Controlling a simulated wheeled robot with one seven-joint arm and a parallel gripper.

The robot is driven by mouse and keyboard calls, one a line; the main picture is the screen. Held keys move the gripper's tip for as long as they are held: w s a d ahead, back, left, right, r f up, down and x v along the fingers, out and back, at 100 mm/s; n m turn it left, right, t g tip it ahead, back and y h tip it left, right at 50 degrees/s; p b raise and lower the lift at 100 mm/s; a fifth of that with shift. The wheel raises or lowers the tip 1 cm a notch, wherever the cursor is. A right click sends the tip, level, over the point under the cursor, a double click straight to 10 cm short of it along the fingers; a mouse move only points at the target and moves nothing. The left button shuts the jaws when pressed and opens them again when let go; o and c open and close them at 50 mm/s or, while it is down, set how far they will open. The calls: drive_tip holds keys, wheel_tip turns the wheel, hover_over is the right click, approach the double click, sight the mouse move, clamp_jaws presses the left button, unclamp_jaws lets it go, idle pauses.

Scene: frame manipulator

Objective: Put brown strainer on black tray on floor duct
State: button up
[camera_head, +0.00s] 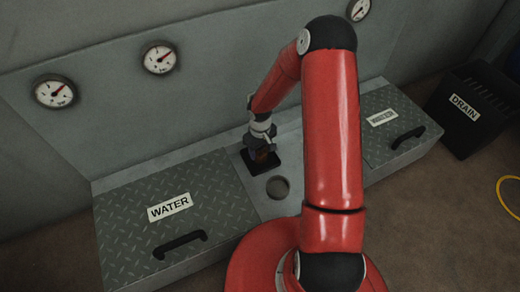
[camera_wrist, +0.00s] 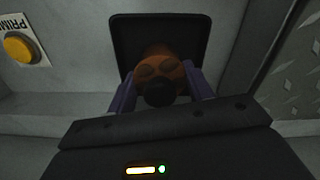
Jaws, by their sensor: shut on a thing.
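The brown strainer (camera_wrist: 160,68) is between the two purple fingers of my gripper (camera_wrist: 160,92) in the wrist view, and my gripper is shut on it. In the head view the strainer (camera_head: 262,155) is small and partly hidden by my gripper (camera_head: 261,150). The black tray (camera_wrist: 127,32) lies behind and under the strainer in the wrist view. In the head view the tray (camera_head: 259,168) is on the floor duct (camera_head: 283,206), between the two tread-plate covers. I cannot tell whether the strainer touches the tray.
A round hole (camera_head: 278,187) is in the duct just right of the tray. The WATER cover (camera_head: 220,205) with its handle (camera_head: 180,244) is on the left. A black DRAIN bin (camera_head: 463,125) stands far right. A yellow button (camera_wrist: 18,47) shows at the wrist view's upper left.

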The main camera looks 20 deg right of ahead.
drive_tip(key=shift+f, duration=0.1)
drive_tip(key=o, duration=1)
wheel_tip(320, 180, up, 12)
drive_tip(key=r+p, duration=0.1)
drive_tip(key=p, duration=0.2)
wheel_tip(320, 180, up, 8)
drive_tip(key=h, duration=0.1)
hover_over(265, 154)
drive_tip(key=s+r+m+t, duration=0.2)
drive_tip(key=s+r, duration=0.4)
drive_tip(key=r, duration=0.4)
drive_tip(key=s+r+m+t, duration=0.1)
drive_tip(key=s+r, duration=0.2)
drive_tip(key=s, duration=0.2)
drive_tip(key=s+r+m+t, duration=0.1)
drive_tip(key=s+r, duration=0.2)
drive_tip(key=s, duration=0.3)
drive_tip(key=s+a+r+m+t+y, duration=0.1)
drive_tip(key=s+r, duration=0.3)
drive_tip(key=s, duration=0.1)
drive_tip(key=shift+s+a+t, duration=0.1)
drive_tip(key=shift+s+t, duration=0.1)
drive_tip(key=shift+t, duration=0.1)
